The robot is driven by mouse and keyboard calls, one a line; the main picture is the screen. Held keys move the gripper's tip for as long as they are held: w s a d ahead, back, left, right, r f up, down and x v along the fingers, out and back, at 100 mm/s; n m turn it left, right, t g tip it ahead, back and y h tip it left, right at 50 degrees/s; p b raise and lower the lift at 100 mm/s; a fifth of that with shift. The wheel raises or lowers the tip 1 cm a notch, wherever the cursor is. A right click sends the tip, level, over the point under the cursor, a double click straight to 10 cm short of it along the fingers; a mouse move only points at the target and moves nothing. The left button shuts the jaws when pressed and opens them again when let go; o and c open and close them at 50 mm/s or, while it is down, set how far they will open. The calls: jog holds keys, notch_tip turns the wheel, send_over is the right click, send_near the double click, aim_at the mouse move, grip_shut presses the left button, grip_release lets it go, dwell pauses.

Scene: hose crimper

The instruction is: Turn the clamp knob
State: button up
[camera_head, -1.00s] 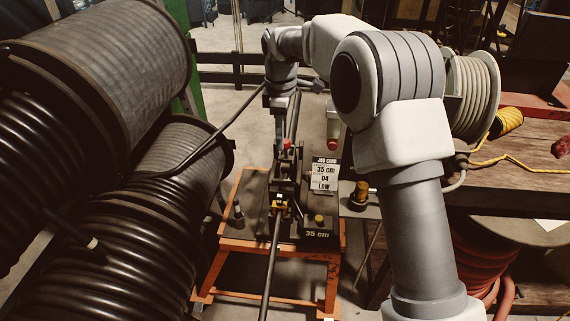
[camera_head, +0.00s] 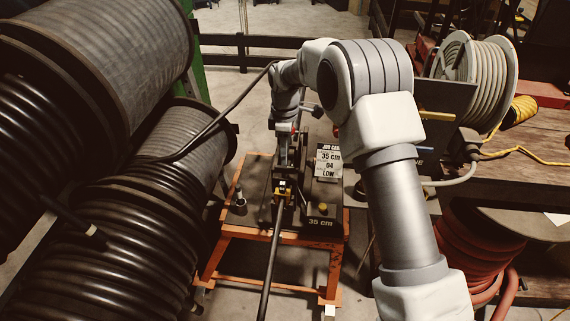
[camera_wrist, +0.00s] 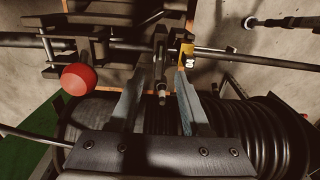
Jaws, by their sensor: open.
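My gripper (camera_wrist: 161,74) is open, with one finger on each side of a small dark stem with a pale tip (camera_wrist: 162,97). This stem may be the clamp knob; I cannot tell for sure. No finger visibly touches it. A yellow clamp piece (camera_wrist: 186,52) sits on the black hose (camera_wrist: 250,59) just right of the right finger. The yellow clamp piece also shows in the head view (camera_head: 282,187), on the crimper (camera_head: 287,165). A red ball (camera_wrist: 78,79) is left of the fingers. In the head view my wrist is over the crimper's far end and my fingertips are hidden.
The crimper stands on an orange stand (camera_head: 248,240). A job card (camera_head: 328,163) reading 35 cm, 04, LOW stands beside it, near a box (camera_head: 320,222) marked 35 cm. Large black hose reels (camera_head: 130,220) crowd the left; a wooden bench (camera_head: 535,165) is at right.

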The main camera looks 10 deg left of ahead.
aim_at(285, 170)
notch_tip(285, 170, down, 5)
jog(key=shift+f, duration=0.15)
grip_shut()
dwell(0.4)
